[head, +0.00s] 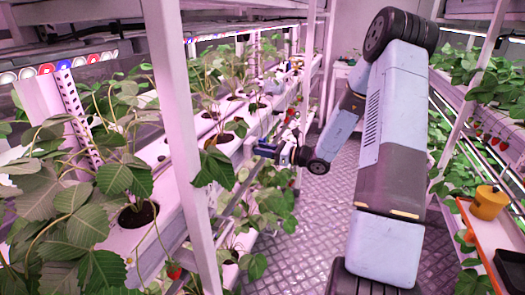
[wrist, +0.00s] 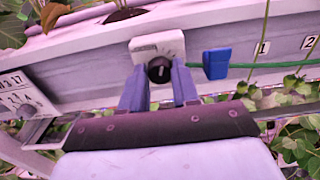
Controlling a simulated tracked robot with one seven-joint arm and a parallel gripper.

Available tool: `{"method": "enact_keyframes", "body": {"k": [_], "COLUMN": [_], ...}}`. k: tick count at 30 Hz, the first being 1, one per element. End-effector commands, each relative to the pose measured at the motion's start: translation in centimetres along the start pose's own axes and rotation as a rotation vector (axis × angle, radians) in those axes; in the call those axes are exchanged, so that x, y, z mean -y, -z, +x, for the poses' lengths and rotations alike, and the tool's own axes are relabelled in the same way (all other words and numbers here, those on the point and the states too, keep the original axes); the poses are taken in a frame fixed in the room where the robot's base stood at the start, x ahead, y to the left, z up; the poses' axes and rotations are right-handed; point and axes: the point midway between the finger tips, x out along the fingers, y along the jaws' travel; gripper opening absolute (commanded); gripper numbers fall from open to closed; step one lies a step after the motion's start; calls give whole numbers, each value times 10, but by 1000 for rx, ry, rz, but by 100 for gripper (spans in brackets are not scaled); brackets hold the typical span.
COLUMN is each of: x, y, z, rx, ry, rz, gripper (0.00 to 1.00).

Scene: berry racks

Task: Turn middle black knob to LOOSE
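One black knob (wrist: 159,70) shows in the wrist view, on a small pale plate (wrist: 157,46) fixed to the front of a grey gutter. My gripper (wrist: 159,78) faces it, with one blue finger at the left of the knob and one at the right. The gap between the fingers is about as wide as the knob. I cannot tell whether they touch it. The writing on the plate is too small to read. In the head view my gripper (head: 258,149) is at the left rack's gutter, and the knob cannot be made out there.
A blue part (wrist: 215,64) and a green line (wrist: 270,66) lie right of the knob. A white rack post (head: 184,140) and leafy strawberry plants (head: 75,195) stand nearby. The aisle floor (head: 318,205) is clear.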

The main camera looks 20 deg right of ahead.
Motion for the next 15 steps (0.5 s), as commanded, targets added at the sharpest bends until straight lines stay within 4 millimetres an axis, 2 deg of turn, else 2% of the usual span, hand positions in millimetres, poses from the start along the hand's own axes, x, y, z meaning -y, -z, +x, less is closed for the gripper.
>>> {"method": "enact_keyframes", "body": {"k": [1,7,15], "x": [1,2,2], "y": [0,0,-1], "z": [0,0,0], "rx": [0,0,0], "ry": [3,4,5], "rz": [-1,-2,-87], "gripper": [20,1,0]}}
